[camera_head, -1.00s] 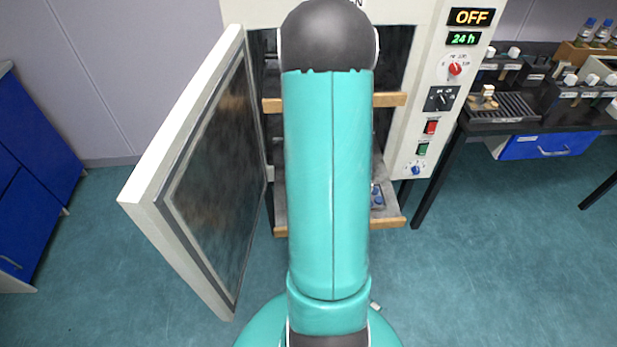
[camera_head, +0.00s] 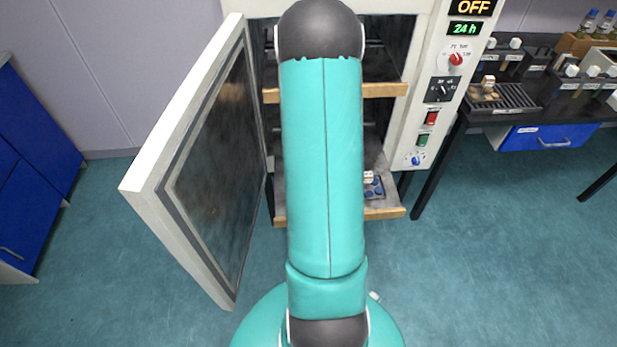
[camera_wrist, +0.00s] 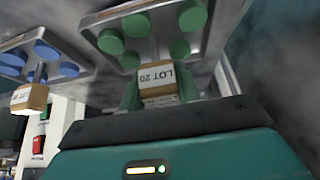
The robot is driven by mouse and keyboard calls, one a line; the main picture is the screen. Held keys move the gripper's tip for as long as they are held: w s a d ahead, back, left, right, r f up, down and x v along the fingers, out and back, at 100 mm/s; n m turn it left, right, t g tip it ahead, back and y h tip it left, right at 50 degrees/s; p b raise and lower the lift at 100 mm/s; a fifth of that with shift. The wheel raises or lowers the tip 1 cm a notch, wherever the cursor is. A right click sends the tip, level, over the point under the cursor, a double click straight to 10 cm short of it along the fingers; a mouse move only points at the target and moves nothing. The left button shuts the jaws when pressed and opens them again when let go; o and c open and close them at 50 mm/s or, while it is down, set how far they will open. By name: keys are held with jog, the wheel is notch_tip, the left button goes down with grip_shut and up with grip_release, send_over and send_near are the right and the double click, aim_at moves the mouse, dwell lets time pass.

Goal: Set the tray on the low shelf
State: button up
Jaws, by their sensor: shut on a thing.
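The tray with green discs (camera_wrist: 184,22) is metal and has a wooden handle block labelled LOT 20 (camera_wrist: 157,78). My gripper (camera_wrist: 166,88) is shut on that block, with a green finger on each side. The low shelf (camera_head: 385,213), with a wooden front edge, is inside the open oven below the upper shelf. My arm covers its middle, the held tray and my gripper in the head view. I cannot tell whether the held tray touches the shelf.
A second tray with blue discs (camera_head: 373,188) is on the low shelf's right side; it appears left of the held tray in the wrist view (camera_wrist: 42,54). The upper shelf (camera_head: 385,90) is above. The open oven door (camera_head: 205,170) stands at left, the control panel (camera_head: 440,100) at right.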

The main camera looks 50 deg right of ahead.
jog(key=shift+f, duration=0.15)
jog(key=shift+f, duration=0.35)
jog(key=o, duration=1.2)
jog(key=shift+r, duration=2.95)
